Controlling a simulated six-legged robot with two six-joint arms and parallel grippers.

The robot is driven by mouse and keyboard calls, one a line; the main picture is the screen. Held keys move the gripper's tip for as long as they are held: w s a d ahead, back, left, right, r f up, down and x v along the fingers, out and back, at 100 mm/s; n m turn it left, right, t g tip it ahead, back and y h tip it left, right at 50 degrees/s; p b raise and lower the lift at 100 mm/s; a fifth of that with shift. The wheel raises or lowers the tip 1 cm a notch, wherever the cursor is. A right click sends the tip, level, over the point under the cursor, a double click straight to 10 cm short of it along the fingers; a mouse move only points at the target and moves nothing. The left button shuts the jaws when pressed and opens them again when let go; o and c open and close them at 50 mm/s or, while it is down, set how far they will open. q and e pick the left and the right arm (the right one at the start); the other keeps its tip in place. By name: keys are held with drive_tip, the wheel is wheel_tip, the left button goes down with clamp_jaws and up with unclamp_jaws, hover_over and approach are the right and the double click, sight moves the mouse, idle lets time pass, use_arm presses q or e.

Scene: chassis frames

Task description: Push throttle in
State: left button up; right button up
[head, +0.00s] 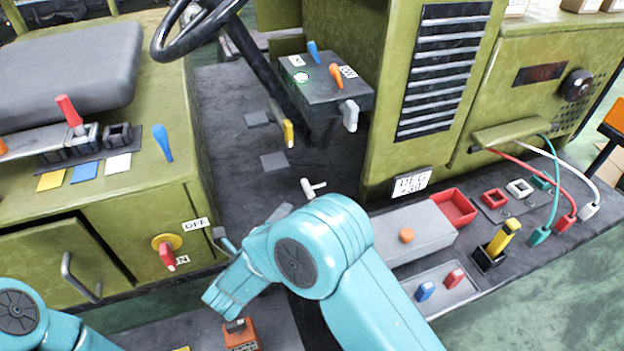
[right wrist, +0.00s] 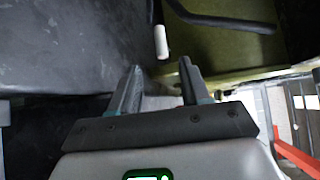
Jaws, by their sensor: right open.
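No control in view carries a readable throttle label, so I cannot tell for certain which one is the throttle. A pale T-shaped handle (head: 312,187) stands near the middle of the head view, just above my right arm (head: 330,245). A grey-tipped lever (head: 350,115) hangs at the right of the small dark control box. In the right wrist view my right gripper (right wrist: 160,66) is open, with nothing between its fingers. A white-tipped rod (right wrist: 161,42) shows just beyond the fingertips, apart from them. My left gripper is out of view; only part of that arm shows.
The dark control box (head: 325,92) carries blue and orange levers. A yellow lever (head: 288,133) is below it. The olive cabinet (head: 375,60) rises at right; the olive seat base (head: 120,215) is at left, with a red switch (head: 167,255). A dark bar (right wrist: 225,20) lies beyond the right finger.

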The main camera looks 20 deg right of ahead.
sight(309, 187)
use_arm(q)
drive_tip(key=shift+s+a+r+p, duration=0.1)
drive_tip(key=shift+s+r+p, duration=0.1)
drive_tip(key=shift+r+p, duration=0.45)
use_arm(e)
drive_tip(key=x, duration=1.5)
drive_tip(key=shift+s+d, duration=0.1)
drive_tip(key=shift+d, duration=0.15)
